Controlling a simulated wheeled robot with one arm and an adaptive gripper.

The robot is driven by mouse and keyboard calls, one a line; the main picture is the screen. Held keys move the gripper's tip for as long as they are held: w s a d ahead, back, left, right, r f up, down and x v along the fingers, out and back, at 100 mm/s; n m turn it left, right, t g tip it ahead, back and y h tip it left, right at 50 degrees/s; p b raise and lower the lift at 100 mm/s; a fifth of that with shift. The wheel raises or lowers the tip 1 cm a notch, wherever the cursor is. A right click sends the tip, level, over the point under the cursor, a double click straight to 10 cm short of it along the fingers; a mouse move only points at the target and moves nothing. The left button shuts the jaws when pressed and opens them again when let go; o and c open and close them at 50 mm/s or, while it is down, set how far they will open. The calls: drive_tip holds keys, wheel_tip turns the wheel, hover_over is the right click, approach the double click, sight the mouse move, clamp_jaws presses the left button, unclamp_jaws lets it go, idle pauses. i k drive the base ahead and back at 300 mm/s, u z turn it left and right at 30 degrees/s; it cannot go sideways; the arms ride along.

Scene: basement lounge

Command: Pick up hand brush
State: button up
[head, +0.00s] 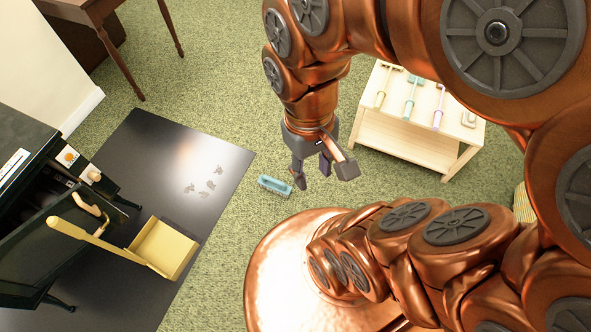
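My gripper (323,174) is open and empty, pointing down over the green carpet in the middle of the head view. No item is clearly a hand brush at this size. Several slim long-handled tools lie on a light wooden bench (408,148) right of my gripper: one yellow-handled (381,98), one blue (409,108) and one purple (438,118). They may be brushes; their heads are too small to tell. A small teal block-like item (275,185) lies on the carpet, left of and below my gripper in the picture, apart from it.
A yellow long-handled dustpan (166,249) sits on a black mat (140,160) at left, near dark grey crumbs (205,185). A black stove-like cabinet (40,200) with an open door stands at the left edge. A wooden table (85,12) stands top left. Carpet between is clear.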

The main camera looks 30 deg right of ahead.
sight(267, 183)
drive_tip(key=u, duration=0.25)
drive_tip(key=k, duration=0.6)
drive_tip(key=u, duration=0.3)
drive_tip(key=i, duration=1.05)
drive_tip(key=u, duration=0.05)
